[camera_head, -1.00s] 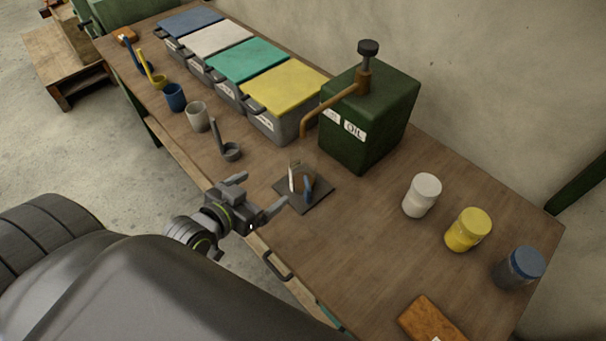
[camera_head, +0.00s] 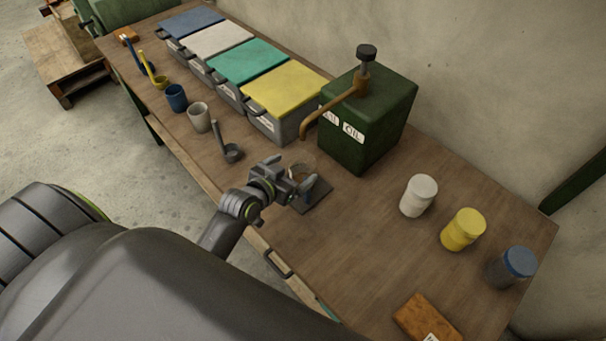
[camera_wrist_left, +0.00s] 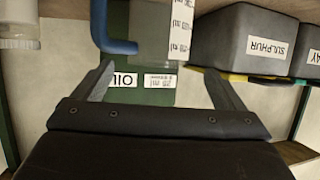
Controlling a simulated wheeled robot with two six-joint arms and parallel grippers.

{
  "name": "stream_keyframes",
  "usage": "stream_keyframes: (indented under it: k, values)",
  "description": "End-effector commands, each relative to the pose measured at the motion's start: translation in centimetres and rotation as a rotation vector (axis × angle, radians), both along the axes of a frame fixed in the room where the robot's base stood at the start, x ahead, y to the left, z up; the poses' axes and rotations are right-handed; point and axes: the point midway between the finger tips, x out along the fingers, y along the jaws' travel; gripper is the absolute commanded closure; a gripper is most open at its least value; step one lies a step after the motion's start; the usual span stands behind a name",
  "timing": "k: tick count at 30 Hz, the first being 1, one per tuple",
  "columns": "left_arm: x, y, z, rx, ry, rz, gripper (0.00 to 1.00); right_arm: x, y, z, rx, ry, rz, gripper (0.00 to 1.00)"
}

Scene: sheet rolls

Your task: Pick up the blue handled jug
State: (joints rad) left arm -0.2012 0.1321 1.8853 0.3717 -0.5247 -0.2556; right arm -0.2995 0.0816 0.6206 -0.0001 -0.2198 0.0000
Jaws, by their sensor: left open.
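The jug (camera_head: 303,165) is clear and stands on a dark square mat (camera_head: 316,203), partly hidden behind my left gripper (camera_head: 294,171) in the head view. In the left wrist view, the jug (camera_wrist_left: 152,30) appears upside down with a white scale strip, and its bent blue handle (camera_wrist_left: 112,44) is on the left. My left gripper (camera_wrist_left: 160,68) is open and empty. Its fingers are spread, with the handle and jug body ahead of the gap. Whether a finger touches the jug I cannot tell. My right gripper is not in view.
A green oil tank (camera_head: 368,125) with a brown spout stands just behind the jug. A grey ladle (camera_head: 231,150) and cups are to the left, lidded bins (camera_head: 280,95) behind. Jars (camera_head: 419,195) stand on the right.

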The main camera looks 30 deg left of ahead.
Motion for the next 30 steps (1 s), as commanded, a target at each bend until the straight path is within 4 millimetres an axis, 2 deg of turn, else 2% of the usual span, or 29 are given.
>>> stream_keyframes:
  k: [6,12,22,30]
  values:
    - [2.3,-0.6,-0.6,-0.002,0.000,0.000,0.08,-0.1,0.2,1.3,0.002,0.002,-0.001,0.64]
    - [3.9,-0.8,-1.5,-0.002,0.000,0.001,0.08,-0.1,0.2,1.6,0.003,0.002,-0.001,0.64]
    - [4.3,-0.8,-1.8,-0.001,-0.001,0.001,0.08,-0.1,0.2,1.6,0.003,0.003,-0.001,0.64]
    - [4.3,-0.8,-1.8,-0.001,0.000,0.001,0.42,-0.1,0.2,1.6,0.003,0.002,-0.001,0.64]
